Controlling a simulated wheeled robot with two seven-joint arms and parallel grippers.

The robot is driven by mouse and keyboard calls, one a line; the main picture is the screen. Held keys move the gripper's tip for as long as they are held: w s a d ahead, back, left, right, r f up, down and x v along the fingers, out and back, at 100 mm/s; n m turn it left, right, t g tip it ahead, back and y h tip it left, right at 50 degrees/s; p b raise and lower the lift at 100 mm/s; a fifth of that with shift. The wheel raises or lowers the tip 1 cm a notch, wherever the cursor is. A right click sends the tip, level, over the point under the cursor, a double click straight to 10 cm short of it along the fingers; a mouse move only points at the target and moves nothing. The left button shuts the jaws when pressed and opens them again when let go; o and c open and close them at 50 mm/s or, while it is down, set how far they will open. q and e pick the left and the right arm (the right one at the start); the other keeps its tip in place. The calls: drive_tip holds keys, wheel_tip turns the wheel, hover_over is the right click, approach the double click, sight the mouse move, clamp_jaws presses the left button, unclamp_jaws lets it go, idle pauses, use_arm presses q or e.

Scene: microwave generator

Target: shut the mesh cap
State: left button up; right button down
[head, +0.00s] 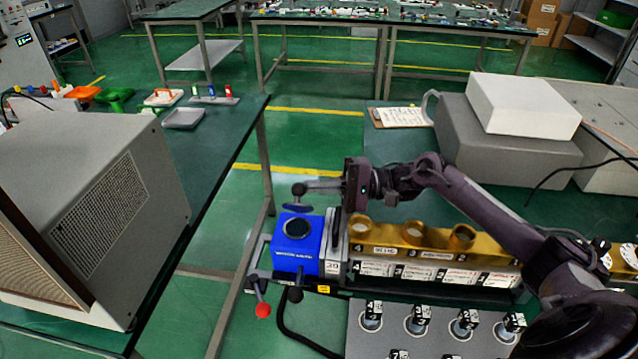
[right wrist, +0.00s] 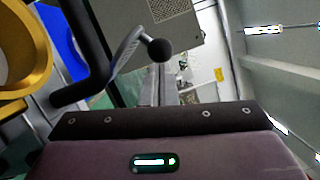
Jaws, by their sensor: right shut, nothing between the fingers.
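The mesh cap (head: 300,206) shows in the head view as a dark disc standing open above the round opening of a blue block (head: 309,261). A dark ball knob (head: 298,189) sits at its top; a black ball knob (right wrist: 160,50) and a grey curved edge also show in the right wrist view. My right gripper (head: 332,186) comes in from the right, shut and empty, just right of the knob. I cannot tell whether it touches the cap. My left gripper is not in view.
A gold block with round openings (head: 405,237) stands right of the blue block. A red ball-ended lever (head: 263,310) hangs in front. Numbered black-capped parts (head: 418,318) stand in a grey tray at the bottom.

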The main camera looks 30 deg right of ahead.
drive_tip(key=shift+s+a+r+n, duration=0.1)
drive_tip(key=shift+s+r+n, duration=0.05)
drive_tip(key=shift+n, duration=0.15)
drive_tip(key=shift+s+a+r+n+h+p, duration=0.25)
drive_tip(key=shift+n+p, duration=0.35)
drive_tip(key=shift+p, duration=0.45)
drive_tip(key=n+p, duration=0.1)
drive_tip(key=s+a+n+h+p, duration=0.1)
drive_tip(key=n+p, duration=0.1)
drive_tip(key=s+n+p, duration=0.1)
drive_tip(key=p, duration=0.1)
drive_tip(key=shift+s+a+f+n+g, duration=0.15)
drive_tip(key=shift+a+f+n+g, duration=0.05)
drive_tip(key=shift+a+n+g, duration=0.1)
drive_tip(key=n, duration=0.1)
drive_tip(key=n+h+p, duration=0.1)
drive_tip(key=n, duration=0.1)
drive_tip(key=shift+s+a+f+h+p, duration=0.25)
drive_tip(key=shift+s+p, duration=0.05)
drive_tip(key=shift+s, duration=0.1)
drive_tip(key=shift+s+a+f+n+t+h+p, duration=0.15)
drive_tip(key=shift+f+n+t+h+p, duration=0.2)
drive_tip(key=shift+n, duration=0.55)
wheel_tip(320, 180, up, 20)
drive_tip(key=b, duration=0.1)
drive_tip(key=shift+b, duration=0.35)
